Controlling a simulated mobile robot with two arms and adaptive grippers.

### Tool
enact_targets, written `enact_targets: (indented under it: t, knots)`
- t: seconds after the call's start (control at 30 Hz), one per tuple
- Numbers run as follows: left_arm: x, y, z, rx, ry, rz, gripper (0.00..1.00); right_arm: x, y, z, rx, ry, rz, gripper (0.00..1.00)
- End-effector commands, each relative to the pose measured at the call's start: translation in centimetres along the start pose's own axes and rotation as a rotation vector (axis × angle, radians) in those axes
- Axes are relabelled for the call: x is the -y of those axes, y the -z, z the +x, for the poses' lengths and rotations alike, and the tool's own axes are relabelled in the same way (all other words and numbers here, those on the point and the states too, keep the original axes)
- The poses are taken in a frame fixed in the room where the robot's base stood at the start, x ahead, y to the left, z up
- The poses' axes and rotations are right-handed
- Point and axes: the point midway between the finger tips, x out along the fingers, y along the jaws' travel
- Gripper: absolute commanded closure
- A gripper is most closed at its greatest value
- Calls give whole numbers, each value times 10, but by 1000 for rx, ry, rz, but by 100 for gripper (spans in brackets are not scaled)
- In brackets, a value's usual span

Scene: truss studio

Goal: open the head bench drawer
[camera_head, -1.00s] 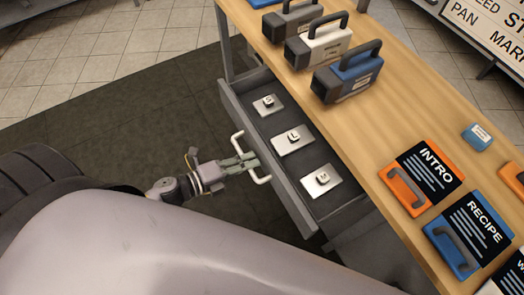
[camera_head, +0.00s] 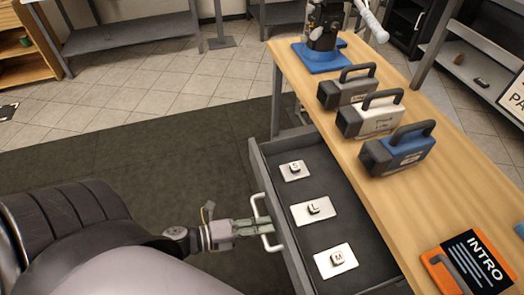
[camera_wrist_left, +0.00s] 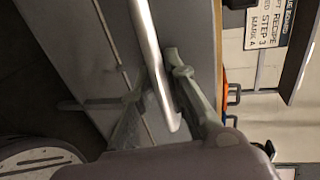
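The grey bench drawer (camera_head: 278,207) stands pulled out from under the wooden bench top (camera_head: 345,150), its inside open to view in the head view. It holds three pale plates marked S (camera_head: 293,170), L (camera_head: 313,212) and M (camera_head: 335,261). My left gripper (camera_head: 266,229) is at the drawer's white bar handle (camera_head: 259,205), fingers on both sides of the bar, and seems shut on it. In the left wrist view the handle (camera_wrist_left: 147,40) runs between the fingers (camera_wrist_left: 158,85). My right gripper is not in view.
On the bench top stand a dark grey case (camera_head: 345,93), a white case (camera_head: 366,121), a blue case (camera_head: 395,155), an INTRO board (camera_head: 468,268) and a blue-based device (camera_head: 322,57). The dark floor mat (camera_head: 160,155) left of the drawer is clear.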

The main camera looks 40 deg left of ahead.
Motion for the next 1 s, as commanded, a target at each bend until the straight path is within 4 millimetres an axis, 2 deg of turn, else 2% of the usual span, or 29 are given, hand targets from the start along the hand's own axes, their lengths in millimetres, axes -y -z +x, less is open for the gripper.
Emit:
enact_targets:
  t: [0.23, 0.57, 0.67, 1.0]
  knots:
    - [0, 0, 0, 0, 1, 0, 69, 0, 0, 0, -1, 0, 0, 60]
    - [0, 0, -4, 0, 0, -1, 69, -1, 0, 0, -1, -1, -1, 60]
    - [-1, 0, -15, 0, -1, -2, 69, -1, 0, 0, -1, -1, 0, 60]
    - [-1, 0, -86, 1, -4, -3, 69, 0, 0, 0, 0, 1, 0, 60]
